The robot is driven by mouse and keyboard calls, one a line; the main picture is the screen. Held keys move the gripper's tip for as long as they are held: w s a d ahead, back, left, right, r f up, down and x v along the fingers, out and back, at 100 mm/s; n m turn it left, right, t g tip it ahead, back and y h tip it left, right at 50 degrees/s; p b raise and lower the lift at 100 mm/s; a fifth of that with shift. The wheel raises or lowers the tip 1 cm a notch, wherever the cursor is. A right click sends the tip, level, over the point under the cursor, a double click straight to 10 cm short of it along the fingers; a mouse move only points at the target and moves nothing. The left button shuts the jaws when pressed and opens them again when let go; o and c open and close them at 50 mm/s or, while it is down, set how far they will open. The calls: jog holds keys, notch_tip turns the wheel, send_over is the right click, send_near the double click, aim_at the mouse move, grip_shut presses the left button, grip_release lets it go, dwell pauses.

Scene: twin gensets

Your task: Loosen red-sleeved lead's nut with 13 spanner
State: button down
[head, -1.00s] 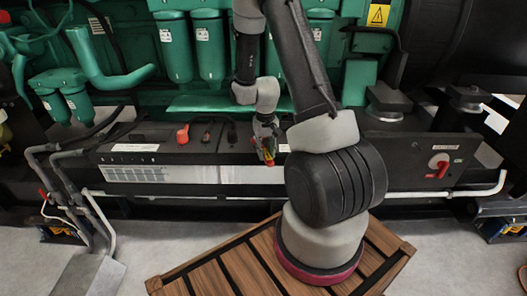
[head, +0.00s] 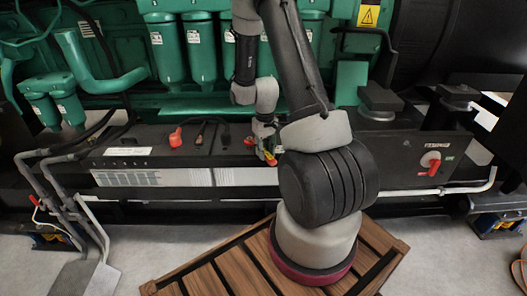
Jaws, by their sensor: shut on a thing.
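My gripper (head: 268,157) is near the middle of the head view, pointing down close to the front edge of the long black ledge (head: 230,158) below the green engine. It is shut on a small red and yellow thing (head: 271,161); too little of it shows to tell whether it is the 13 spanner. A red thing (head: 175,138) lies on the ledge to the left of my gripper, with slim dark tools (head: 205,133) beside it. I cannot make out the red-sleeved lead or its nut for certain.
Green canisters (head: 165,47) stand behind the ledge. A red rotary switch (head: 432,163) is on the ledge's front at right. Grey pipes (head: 82,200) run down at left. Batteries stand low at left (head: 50,238) and right (head: 497,223).

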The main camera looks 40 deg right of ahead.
jog(key=shift+d, duration=0.15)
jog(key=shift+d+n, duration=0.7)
jog(key=shift+d+n, duration=0.6)
jog(key=shift+d, duration=0.2)
jog(key=shift+w, duration=0.1)
jog(key=shift+w+d+n, duration=0.15)
jog(key=shift+d+n, duration=0.55)
jog(key=shift+d, duration=0.25)
